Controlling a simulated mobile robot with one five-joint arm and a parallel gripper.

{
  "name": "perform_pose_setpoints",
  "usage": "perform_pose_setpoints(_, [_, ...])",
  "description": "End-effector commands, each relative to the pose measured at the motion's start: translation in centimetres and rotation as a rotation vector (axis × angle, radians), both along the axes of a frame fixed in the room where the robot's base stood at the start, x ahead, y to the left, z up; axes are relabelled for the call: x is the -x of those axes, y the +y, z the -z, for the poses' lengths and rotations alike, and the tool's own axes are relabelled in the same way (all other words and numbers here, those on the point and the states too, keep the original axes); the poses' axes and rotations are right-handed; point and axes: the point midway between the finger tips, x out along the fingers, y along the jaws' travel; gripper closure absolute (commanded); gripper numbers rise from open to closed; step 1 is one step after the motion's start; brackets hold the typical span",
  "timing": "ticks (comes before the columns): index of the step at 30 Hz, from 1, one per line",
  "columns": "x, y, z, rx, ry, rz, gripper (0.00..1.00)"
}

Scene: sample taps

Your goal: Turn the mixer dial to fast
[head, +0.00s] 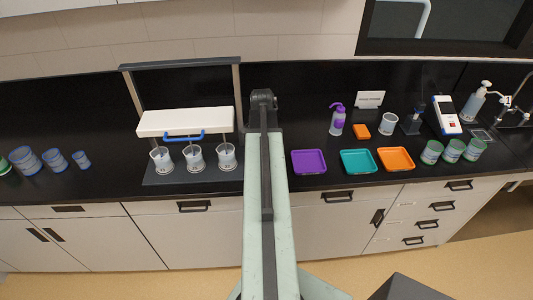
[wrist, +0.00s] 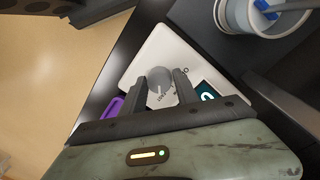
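The mixer's white control box (wrist: 165,48) lies below my gripper in the wrist view. Its round grey dial (wrist: 159,77) shows between my fingertips, with small dark labels around it that are too small to read surely. A lit teal display (wrist: 207,93) sits on the box to the right of the dial. My gripper (wrist: 160,84) is open, one finger on each side of the dial; I cannot tell whether either touches it. In the head view my arm hides the box. The mixer's white head (head: 186,121) with a blue handle stands left of my arm.
Three beakers (head: 194,157) stand under the mixer head; one beaker (wrist: 262,14) is near the box in the wrist view. Purple (head: 309,162), teal (head: 359,162) and orange (head: 396,159) trays lie right of my arm. Several jars stand at both ends of the counter.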

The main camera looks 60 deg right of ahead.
Motion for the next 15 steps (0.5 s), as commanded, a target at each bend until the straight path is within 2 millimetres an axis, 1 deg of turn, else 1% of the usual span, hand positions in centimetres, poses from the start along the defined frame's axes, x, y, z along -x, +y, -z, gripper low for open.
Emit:
perform_pose_setpoints(1, [0.0,0.0,0.0,0.001,0.0,-0.001,0.47])
perform_pose_setpoints(2, [0.0,0.0,0.0,0.001,0.0,-0.001,0.45])
perform_pose_setpoints(11, [0.0,-0.1,-0.1,0.005,0.0,0.0,0.45])
perform_pose_setpoints(15, [0.0,-0.2,-1.1,0.005,0.0,0.0,0.45])
